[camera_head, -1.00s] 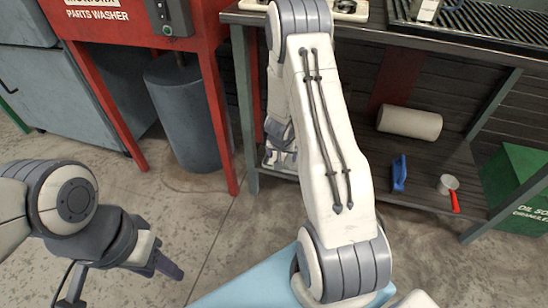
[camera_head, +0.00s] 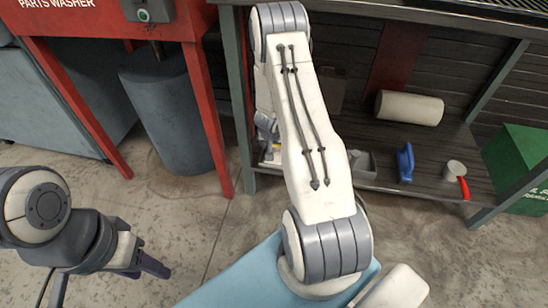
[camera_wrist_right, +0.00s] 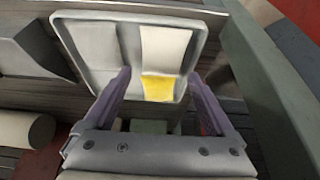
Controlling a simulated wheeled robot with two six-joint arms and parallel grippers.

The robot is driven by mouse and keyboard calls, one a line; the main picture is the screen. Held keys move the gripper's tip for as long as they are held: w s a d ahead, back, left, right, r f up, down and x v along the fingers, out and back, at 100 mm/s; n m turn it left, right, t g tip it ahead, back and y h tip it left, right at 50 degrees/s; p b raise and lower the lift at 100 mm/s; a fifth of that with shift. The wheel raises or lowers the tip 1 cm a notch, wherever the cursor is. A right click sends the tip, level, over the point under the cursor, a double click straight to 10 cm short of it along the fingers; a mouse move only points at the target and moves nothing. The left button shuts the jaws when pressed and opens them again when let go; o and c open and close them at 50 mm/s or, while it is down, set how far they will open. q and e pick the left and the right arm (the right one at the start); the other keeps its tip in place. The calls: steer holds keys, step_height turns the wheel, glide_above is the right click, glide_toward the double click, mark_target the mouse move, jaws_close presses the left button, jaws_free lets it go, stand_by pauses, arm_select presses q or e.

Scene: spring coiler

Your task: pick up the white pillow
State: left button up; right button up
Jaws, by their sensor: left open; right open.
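A white flat piece (camera_wrist_right: 165,50) lies in the right compartment of a grey divided tray (camera_wrist_right: 88,62), beside a yellow patch (camera_wrist_right: 158,88); I cannot tell if it is the white pillow. A thick off-white roll (camera_head: 409,108) lies on the lower shelf, and its end shows in the right wrist view (camera_wrist_right: 24,135). My right gripper (camera_wrist_right: 162,82) is open, its fingers apart in front of the tray, nothing seen held. In the head view my right arm hides much of it and the tray. My left gripper (camera_head: 150,264) is over open floor, away from the shelf.
A blue tool (camera_head: 405,163) and a pan with a red handle (camera_head: 457,176) lie on the lower shelf (camera_head: 430,160). The bench's green leg (camera_head: 240,110) and a red stand (camera_head: 213,130) are close left. A green bin (camera_head: 520,165) stands right.

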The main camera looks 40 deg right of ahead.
mark_target(275, 152)
steer(key=f+b, duration=0.2)
steer(key=f, duration=0.2)
steer(key=shift+w+d+b, duration=0.15)
steer(key=shift+w+b, duration=0.2)
steer(key=shift+b, duration=0.05)
steer(key=shift+w+d+f, duration=0.1)
steer(key=shift+d+f, duration=0.05)
steer(key=shift+f, duration=0.15)
steer(key=shift+c, duration=0.3)
steer(key=c, duration=1.1)
steer(key=shift+r, duration=0.15)
